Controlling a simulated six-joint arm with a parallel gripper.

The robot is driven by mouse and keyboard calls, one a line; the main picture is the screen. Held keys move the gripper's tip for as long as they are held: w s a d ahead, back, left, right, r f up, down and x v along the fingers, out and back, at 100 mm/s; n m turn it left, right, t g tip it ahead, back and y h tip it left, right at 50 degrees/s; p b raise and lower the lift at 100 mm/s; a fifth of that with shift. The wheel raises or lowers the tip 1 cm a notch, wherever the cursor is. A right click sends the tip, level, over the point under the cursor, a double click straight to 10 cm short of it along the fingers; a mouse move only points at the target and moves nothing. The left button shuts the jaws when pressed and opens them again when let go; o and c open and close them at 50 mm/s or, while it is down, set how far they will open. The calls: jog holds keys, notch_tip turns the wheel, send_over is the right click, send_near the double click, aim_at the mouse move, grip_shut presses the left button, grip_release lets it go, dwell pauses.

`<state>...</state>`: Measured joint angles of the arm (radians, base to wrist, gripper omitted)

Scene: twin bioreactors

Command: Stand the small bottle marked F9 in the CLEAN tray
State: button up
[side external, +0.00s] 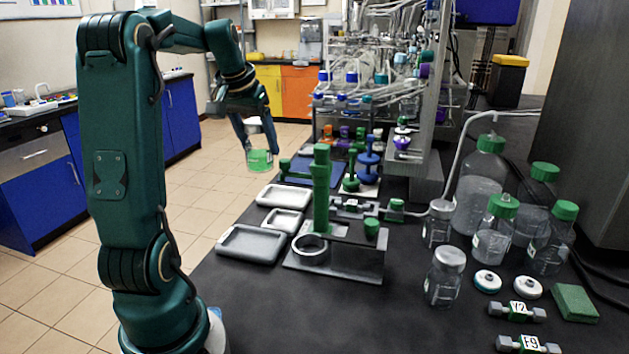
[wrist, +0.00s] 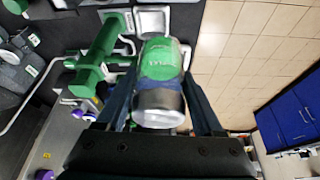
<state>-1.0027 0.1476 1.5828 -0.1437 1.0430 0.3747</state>
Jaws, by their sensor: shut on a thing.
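My gripper (side external: 258,142) is shut on a small bottle (side external: 260,160) with a pale top and a green lower part. It holds the bottle roughly upright in the air, left of the trays in the side view. In the wrist view the bottle (wrist: 161,72) sits between both fingers; the lettering on its green part is too blurred to read. Grey trays lie along the left edge of the black bench: a far tray (side external: 284,188), a small middle tray (side external: 281,211) and a large near tray (side external: 225,240). I cannot read which is CLEAN.
A green post fixture (side external: 322,200) with a ring stands right of the trays. Green-capped bottles (side external: 479,190), a clear jar (side external: 446,280) and connectors tagged Y2 (side external: 518,309) and F9 (side external: 531,344) are at the right. The front middle of the bench is clear.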

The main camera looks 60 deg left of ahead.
jog(key=w+a+r, duration=0.2)
jog(key=n, duration=0.1)
send_over(285, 198)
notch_tip(285, 198, down, 13)
jog(key=shift+f, duration=2.2)
jog(key=shift+f, duration=0.15)
jog(key=o, duration=1.5)
jog(key=shift+o, duration=0.2)
